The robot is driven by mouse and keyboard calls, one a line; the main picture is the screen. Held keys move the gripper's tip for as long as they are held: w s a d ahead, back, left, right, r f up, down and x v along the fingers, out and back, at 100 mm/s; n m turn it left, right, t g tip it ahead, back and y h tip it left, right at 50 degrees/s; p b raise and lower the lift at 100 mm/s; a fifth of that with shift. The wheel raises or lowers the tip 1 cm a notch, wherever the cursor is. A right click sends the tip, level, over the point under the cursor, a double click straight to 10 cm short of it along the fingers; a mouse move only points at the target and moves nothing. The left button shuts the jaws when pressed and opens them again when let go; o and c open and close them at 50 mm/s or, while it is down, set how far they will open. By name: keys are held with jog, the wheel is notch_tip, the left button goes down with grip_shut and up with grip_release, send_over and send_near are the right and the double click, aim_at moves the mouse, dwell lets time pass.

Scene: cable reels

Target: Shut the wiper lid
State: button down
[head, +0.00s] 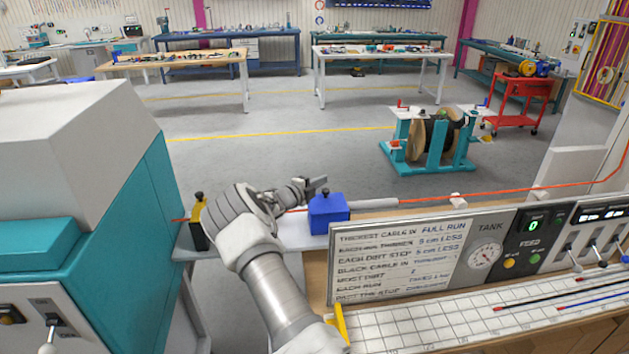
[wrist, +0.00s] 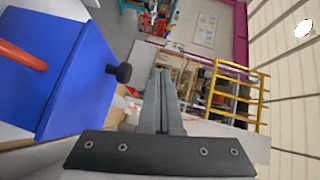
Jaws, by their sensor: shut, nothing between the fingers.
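The wiper is a blue block (head: 328,214) on the white ledge, with a dark knob (head: 326,193) on top. Its blue body also fills the left of the wrist view (wrist: 62,75), where the black knob (wrist: 121,72) sticks out from its edge. I cannot tell a seam between lid and body, or how far the lid stands open. My gripper (head: 318,184) is shut and empty, close to the knob in the head view. In the wrist view its closed fingers (wrist: 160,95) appear just right of the knob, with a small gap in the picture.
An orange cable (head: 515,192) runs from the right to a grey tube (head: 375,204) beside the block. A yellow guide (head: 198,222) with a black knob stands left of my arm. A lettered panel (head: 400,262) stands in front, and a teal machine (head: 150,200) is at left.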

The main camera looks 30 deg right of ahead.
jog(key=shift+w+d+f+n+g+y+p, duration=0.2)
jog(key=shift+w+f+n+g+y+p, duration=0.2)
jog(key=shift+w+f+n+y, duration=0.2)
jog(key=shift+s+a, duration=0.1)
dwell(0.4)
jog(key=b+v, duration=0.2)
jog(key=v, duration=1.5)
jog(key=s+a+r+m+g+y, duration=0.2)
jog(key=s+r+m+y, duration=0.25)
jog(key=s+m, duration=0.6)
jog(key=s+a+r+m+g+y, duration=0.1)
jog(key=s+a+r+m+y, duration=0.15)
jog(key=s+r+m, duration=0.75)
jog(key=s+a+m+t+y, duration=0.1)
jog(key=s+a+m+y, duration=0.2)
jog(key=s+a+m, duration=0.4)
jog(key=s+a+r+m+t+y+b, duration=0.1)
jog(key=s+a+m+t+y, duration=0.1)
jog(key=s+a+m+y, duration=0.2)
jog(key=s+a+m, duration=0.3)
jog(key=s+m, duration=0.4)
jog(key=m, duration=0.4)
jog(key=shift+s+a+r+m, duration=0.2)
jog(key=shift+a+r+m, duration=0.05)
jog(key=shift+a+m, duration=0.15)
